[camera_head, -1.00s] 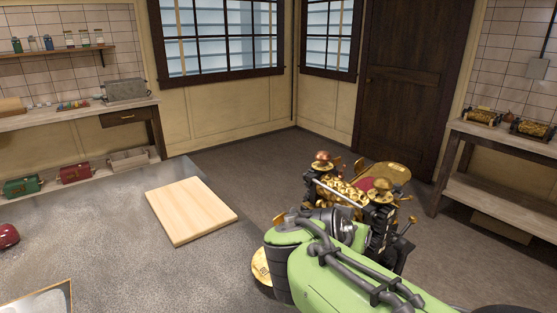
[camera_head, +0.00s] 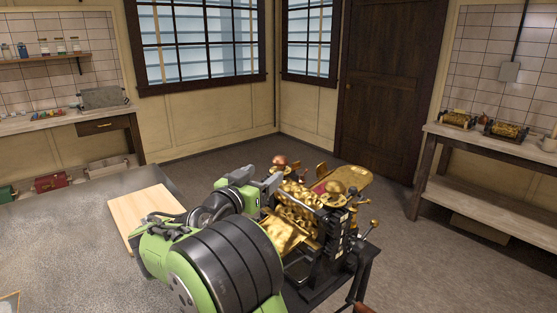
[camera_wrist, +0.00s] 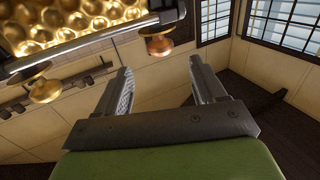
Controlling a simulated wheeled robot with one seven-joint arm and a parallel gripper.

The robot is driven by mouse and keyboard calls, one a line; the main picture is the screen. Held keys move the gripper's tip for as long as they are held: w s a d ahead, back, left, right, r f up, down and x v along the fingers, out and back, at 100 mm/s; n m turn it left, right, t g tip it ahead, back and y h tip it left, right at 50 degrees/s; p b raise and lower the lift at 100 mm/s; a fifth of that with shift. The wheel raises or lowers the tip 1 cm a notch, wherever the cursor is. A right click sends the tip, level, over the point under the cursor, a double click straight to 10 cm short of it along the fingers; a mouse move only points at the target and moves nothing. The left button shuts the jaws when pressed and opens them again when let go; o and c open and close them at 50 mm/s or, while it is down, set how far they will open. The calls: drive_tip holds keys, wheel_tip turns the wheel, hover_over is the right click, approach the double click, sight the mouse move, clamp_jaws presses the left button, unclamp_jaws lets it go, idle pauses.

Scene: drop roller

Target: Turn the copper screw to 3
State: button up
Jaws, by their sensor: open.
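The copper screw (camera_head: 279,161) has a round reddish knob and stands at the far left corner of a gold and black roller machine (camera_head: 338,232). A similar brass-coloured screw (camera_head: 335,188) stands at the machine's nearer end. My gripper (camera_head: 266,183) is beside the machine at the copper screw's end. In the wrist view my gripper (camera_wrist: 160,66) is open and empty. There the copper knob (camera_wrist: 158,46) shows just beyond the fingertips, in line with the gap, apart from both fingers. The brass knob (camera_wrist: 45,90) is farther left. No scale number is readable.
A wooden board (camera_head: 138,212) lies on the grey table (camera_head: 55,235) left of my arm. A bench (camera_head: 500,145) with small gold machines stands on the right. Thin rods with knobs (camera_head: 370,226) stick out from the machine's right side. Open floor lies behind it.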

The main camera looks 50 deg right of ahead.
sight(276, 165)
drive_tip(key=x, duration=0.9)
drive_tip(key=shift+w+d+f+p, duration=0.1)
drive_tip(key=shift+w+d+p, duration=0.05)
drive_tip(key=shift+d+p, duration=0.25)
drive_tip(key=shift+c, duration=0.2)
